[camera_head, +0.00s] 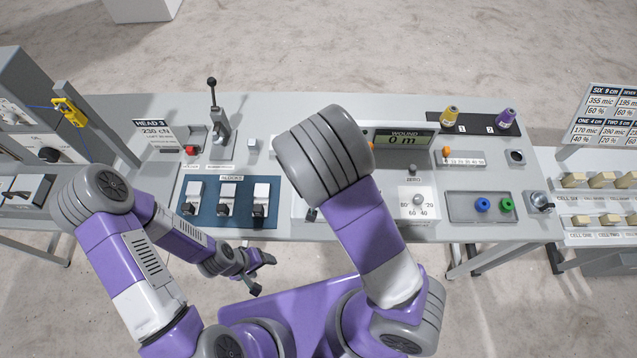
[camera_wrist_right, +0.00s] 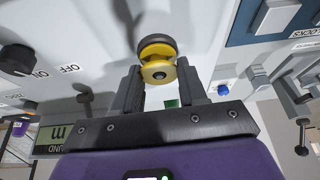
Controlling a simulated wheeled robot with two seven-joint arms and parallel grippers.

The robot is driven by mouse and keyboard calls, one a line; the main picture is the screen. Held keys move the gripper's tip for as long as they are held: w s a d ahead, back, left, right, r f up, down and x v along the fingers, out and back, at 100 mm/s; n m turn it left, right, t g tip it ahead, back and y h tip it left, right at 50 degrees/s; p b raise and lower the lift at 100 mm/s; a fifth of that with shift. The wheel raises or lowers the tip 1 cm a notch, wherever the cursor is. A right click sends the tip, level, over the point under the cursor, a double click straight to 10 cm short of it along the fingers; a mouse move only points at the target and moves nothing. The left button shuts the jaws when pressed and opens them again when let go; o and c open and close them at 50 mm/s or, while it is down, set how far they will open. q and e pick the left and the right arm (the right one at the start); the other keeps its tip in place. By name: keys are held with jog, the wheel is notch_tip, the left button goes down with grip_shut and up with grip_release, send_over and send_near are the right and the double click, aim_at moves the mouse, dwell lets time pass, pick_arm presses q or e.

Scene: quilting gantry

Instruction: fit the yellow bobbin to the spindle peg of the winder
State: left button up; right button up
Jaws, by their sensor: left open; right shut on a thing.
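I cannot make out the spindle peg. My arm hides my right gripper in the head view. My left gripper (camera_head: 260,274) is open and empty before the bench's front edge.
A tray (camera_head: 462,208) holds a blue bobbin (camera_head: 483,204) and a green bobbin (camera_head: 507,205). A yellow cone (camera_head: 450,116) and a purple cone (camera_head: 505,118) stand at the back right. A tall black-knobbed lever (camera_head: 214,110) and blue switch panel (camera_head: 209,210) are on the left.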

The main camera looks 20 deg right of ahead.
jog(key=o, duration=1.1)
jog(key=p+v, duration=0.1)
jog(key=v, duration=0.6)
jog(key=shift+r+p, duration=0.2)
jog(key=shift+p, duration=0.2)
